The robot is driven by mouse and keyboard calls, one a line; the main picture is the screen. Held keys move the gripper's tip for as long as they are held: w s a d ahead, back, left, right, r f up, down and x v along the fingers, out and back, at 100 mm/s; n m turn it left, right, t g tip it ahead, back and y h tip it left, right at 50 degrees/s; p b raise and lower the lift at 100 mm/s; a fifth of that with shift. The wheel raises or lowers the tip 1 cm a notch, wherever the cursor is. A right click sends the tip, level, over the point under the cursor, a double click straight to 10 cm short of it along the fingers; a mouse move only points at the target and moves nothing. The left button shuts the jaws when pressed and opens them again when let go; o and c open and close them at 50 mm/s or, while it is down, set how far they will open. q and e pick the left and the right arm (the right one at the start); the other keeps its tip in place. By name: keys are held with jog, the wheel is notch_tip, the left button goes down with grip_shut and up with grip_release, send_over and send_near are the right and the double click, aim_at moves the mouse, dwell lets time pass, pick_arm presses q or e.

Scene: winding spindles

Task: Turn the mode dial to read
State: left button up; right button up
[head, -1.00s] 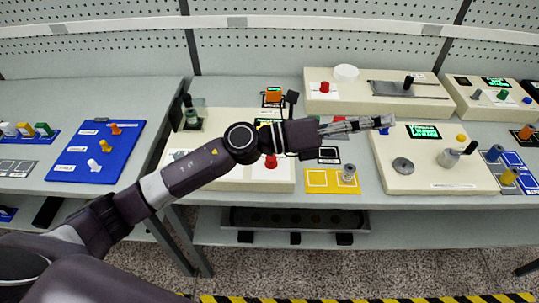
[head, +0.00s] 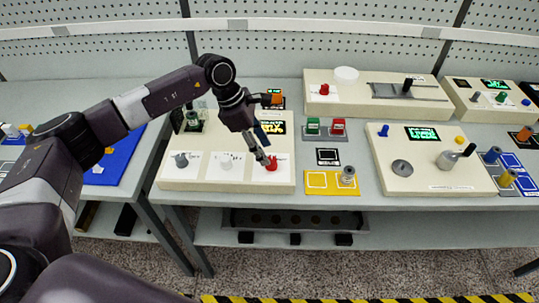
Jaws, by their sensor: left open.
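A cream panel (head: 205,184) on the middle bench carries a grey knob (head: 181,160), a white knob (head: 225,162) and a red knob (head: 271,164), each on a white label plate. The lettering is too small to read, so I cannot tell which one is the mode dial. A small display (head: 273,128) with yellow text sits behind the red knob, partly hidden by my arm. My left gripper (head: 265,159) is open and points down at the red knob, its fingertips very close to it. I cannot tell whether they touch. My right gripper is not in view.
Right of the panel are green (head: 313,125) and red (head: 338,126) blocks on a grey base, and a yellow tray (head: 330,190) with a grey cylinder (head: 348,174). Another cream panel (head: 430,183) stands further right. A dark bottle-like object (head: 191,116) is at the panel's back left.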

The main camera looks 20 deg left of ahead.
aim_at(270, 159)
pick_arm(q)
jog(key=shift+p+x, duration=0.6)
jog(key=shift+x, duration=1.7)
jog(key=shift+d, duration=0.1)
jog(key=shift+c, duration=0.5)
jog(key=c, duration=1.1)
